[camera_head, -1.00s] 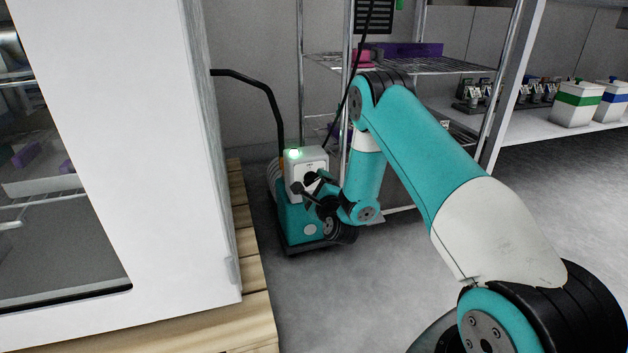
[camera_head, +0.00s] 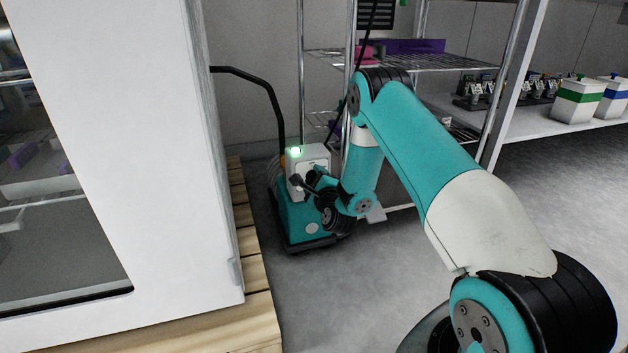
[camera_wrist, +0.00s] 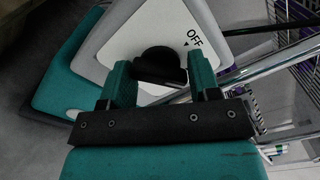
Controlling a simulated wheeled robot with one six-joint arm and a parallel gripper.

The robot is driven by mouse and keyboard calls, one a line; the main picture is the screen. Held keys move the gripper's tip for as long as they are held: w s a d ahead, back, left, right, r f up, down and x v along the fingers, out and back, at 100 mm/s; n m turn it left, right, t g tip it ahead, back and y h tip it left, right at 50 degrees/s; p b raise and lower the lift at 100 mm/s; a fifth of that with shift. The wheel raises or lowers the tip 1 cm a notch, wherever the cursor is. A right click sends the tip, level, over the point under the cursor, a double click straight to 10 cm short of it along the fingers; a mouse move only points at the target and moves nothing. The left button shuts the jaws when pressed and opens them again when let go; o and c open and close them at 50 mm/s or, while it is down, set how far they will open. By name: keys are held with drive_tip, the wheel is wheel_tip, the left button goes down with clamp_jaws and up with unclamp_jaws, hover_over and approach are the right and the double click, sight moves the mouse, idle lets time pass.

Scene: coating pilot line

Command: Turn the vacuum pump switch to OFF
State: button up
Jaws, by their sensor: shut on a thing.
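The vacuum pump (camera_head: 295,218) is a teal unit with a white control box, standing on the floor beyond the pallet. A printed OFF label (camera_wrist: 194,38) with a small arrow sits right of the knob. My gripper (camera_wrist: 160,78) has its teal fingers closed on both sides of the knob. The knob's pointer direction is hard to tell. In the head view my wrist partly hides the pump front.
A white cabinet (camera_head: 175,200) stands on a wooden pallet (camera_head: 258,305) close on the left. A wire shelf rack (camera_head: 440,66) is behind and right of my arm. A black hose or handle (camera_head: 262,82) arches behind the pump. Grey floor is open at the right.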

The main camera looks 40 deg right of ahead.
drive_tip(key=shift+r+n+p, duration=0.2)
drive_tip(key=shift+n+p, duration=0.55)
drive_tip(key=shift+n, duration=0.35)
drive_tip(key=shift+n+p, duration=0.7)
drive_tip(key=shift+n, duration=0.4)
drive_tip(key=shift+f+n, duration=0.2)
drive_tip(key=shift+n, duration=0.6)
drive_tip(key=shift+a+r+n+p, duration=0.1)
drive_tip(key=shift+r+n+p, duration=0.1)
drive_tip(key=shift+n+p, duration=0.55)
drive_tip(key=n+p, duration=0.2)
drive_tip(key=n, duration=0.1)
drive_tip(key=shift+n+p, duration=0.3)
drive_tip(key=shift+n, duration=0.05)
drive_tip(key=o, duration=1.1)
drive_tip(key=shift+f, duration=0.15)
drive_tip(key=shift+o, duration=0.2)
drive_tip(key=shift+s, duration=0.1)
